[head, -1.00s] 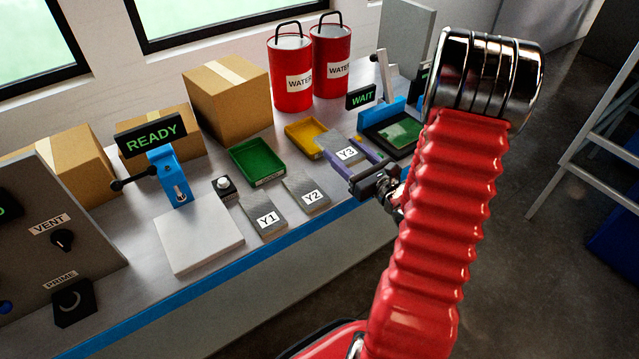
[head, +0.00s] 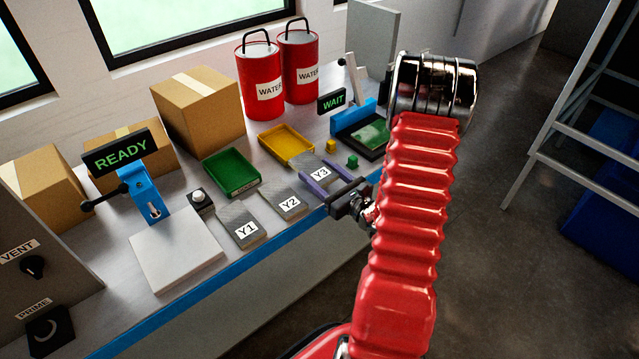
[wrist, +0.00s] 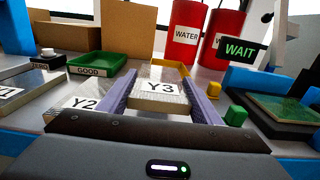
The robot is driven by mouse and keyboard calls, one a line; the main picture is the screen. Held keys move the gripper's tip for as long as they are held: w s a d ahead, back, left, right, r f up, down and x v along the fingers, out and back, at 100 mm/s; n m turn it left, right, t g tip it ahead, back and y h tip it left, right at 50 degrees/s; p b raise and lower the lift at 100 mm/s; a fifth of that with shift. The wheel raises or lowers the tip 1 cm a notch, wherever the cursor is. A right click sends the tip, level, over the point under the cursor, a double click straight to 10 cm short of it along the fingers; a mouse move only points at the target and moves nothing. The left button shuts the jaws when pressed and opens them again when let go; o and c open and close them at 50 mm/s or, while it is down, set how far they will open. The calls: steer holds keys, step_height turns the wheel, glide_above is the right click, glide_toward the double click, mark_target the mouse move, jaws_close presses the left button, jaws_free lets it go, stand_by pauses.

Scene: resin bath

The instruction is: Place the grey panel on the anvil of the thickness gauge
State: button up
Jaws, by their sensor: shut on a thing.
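The grey panel marked Y3 (head: 316,170) is between the two purple fingers of my gripper (head: 317,174), which is shut on it. The wrist view shows the Y3 panel (wrist: 160,88) roughly level, label up. I cannot tell how far it is above the bench. The blue gauge-like stand (head: 142,188) under a READY sign is at the left, with a black handle and a metal spindle. A pale square slab (head: 175,248) lies in front of it and looks like the anvil; it is bare. My gripper is well to the right of it.
Grey panels Y1 (head: 240,222) and Y2 (head: 283,197) lie between slab and gripper. Behind are a ZERO button (head: 200,201), a green tray (head: 231,174) and a yellow tray (head: 285,144). A blue device (head: 343,119) stands by the WAIT sign. Small yellow (head: 331,146) and green (head: 352,161) blocks are nearby.

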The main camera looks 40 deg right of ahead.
steer(key=shift+f, duration=0.1)
steer(key=shift+f, duration=1.95)
steer(key=o, duration=1.1)
steer(key=shift+f, duration=0.1)
steer(key=s, duration=1.2)
steer(key=shift+d, duration=0.2)
steer(key=shift+a, duration=0.1)
